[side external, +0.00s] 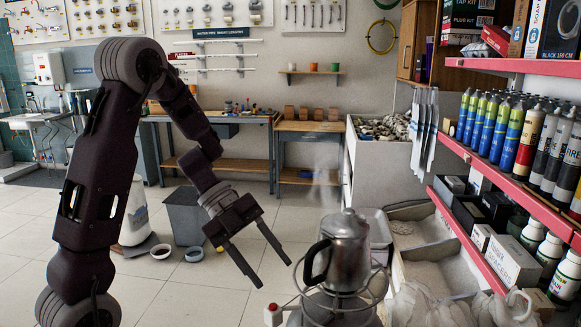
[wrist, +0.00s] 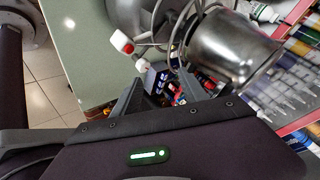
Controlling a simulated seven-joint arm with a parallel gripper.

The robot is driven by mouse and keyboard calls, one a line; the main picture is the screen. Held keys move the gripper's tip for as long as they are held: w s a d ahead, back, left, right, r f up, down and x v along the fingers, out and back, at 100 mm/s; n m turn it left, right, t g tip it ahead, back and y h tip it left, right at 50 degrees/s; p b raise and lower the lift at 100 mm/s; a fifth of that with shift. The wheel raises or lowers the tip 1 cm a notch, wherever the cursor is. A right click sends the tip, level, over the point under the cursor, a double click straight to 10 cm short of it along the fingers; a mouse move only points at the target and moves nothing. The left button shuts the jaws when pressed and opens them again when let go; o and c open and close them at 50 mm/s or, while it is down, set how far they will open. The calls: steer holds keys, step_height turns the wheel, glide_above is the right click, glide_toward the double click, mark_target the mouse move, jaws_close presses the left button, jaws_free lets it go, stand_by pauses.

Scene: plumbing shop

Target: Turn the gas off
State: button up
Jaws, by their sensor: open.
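A metal kettle (side external: 348,248) with a dark handle stands upright on a wire-framed gas burner (side external: 340,312), with faint steam above it. A white knob with a red mark (side external: 272,314) sticks out at the burner's left, near the bottom edge. In the wrist view the red-and-white knob (wrist: 122,42) is at upper middle, and the kettle (wrist: 228,58) is at upper right. My gripper (side external: 272,272) is open and empty, pointing down, above the knob and left of the kettle, touching neither. Its fingers also show in the wrist view (wrist: 159,80). Any flame is hidden.
Shelves with bottles and boxes (side external: 515,68) stand close on the right. Bins (side external: 425,228) are behind the kettle. A grey bucket (side external: 187,217) is on the floor at the left. Workbenches (side external: 300,127) line the back wall. Open floor lies left of the burner.

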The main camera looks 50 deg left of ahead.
steer(key=w+a+r+n+t+y, duration=0.2)
steer(key=w+r+n+t+y, duration=0.2)
steer(key=r, duration=0.4)
steer(key=w+a+r+n+t+y, duration=0.2)
steer(key=w+r+n+t+y, duration=0.2)
steer(key=r+n+t, duration=0.2)
steer(key=shift+w+r+n+y, duration=0.3)
steer(key=shift+w+r+n, duration=0.1)
steer(key=shift+r, duration=0.7)
